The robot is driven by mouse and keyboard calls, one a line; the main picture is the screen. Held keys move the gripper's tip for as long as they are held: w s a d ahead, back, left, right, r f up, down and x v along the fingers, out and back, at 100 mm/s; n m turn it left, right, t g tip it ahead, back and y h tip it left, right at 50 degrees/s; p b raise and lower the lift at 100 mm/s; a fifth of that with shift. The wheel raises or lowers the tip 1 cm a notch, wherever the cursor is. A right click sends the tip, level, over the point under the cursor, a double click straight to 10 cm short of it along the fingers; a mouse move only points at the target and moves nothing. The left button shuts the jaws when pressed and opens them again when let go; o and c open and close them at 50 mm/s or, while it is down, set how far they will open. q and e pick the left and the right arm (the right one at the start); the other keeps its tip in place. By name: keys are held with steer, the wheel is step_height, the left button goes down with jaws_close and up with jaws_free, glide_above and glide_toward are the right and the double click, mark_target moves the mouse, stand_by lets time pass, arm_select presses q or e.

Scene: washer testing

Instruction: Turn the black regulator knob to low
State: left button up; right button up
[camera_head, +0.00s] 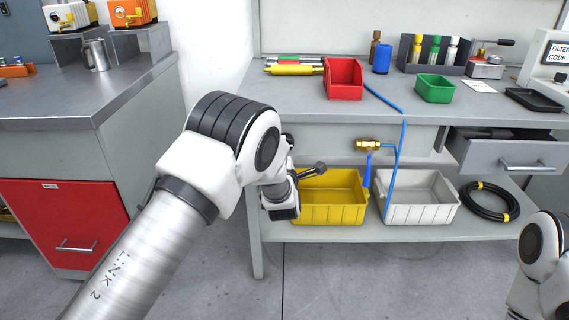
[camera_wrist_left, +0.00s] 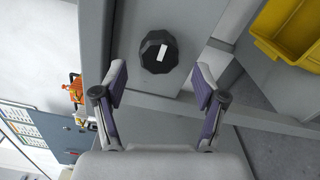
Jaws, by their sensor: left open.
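The black regulator knob (camera_wrist_left: 150,62) shows in the left wrist view on a grey panel. It is faceted and has a white mark on its face that runs roughly up and down, leaning slightly right. My left gripper (camera_wrist_left: 160,80) is open and empty, its two fingers apart, with the knob just ahead and between their lines. The fingers do not touch it. In the head view my left gripper (camera_head: 312,171) is partly visible by the bench's lower left side, and my arm hides the knob. Only a link of my right arm shows at the right edge.
A yellow bin (camera_head: 330,218) and a white bin (camera_head: 418,216) stand on the lower shelf, with a coiled black hose (camera_head: 490,203) right of them. A drawer (camera_head: 510,160) is open at right.

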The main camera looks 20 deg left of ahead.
arm_select(q)
steer(key=v, duration=0.8)
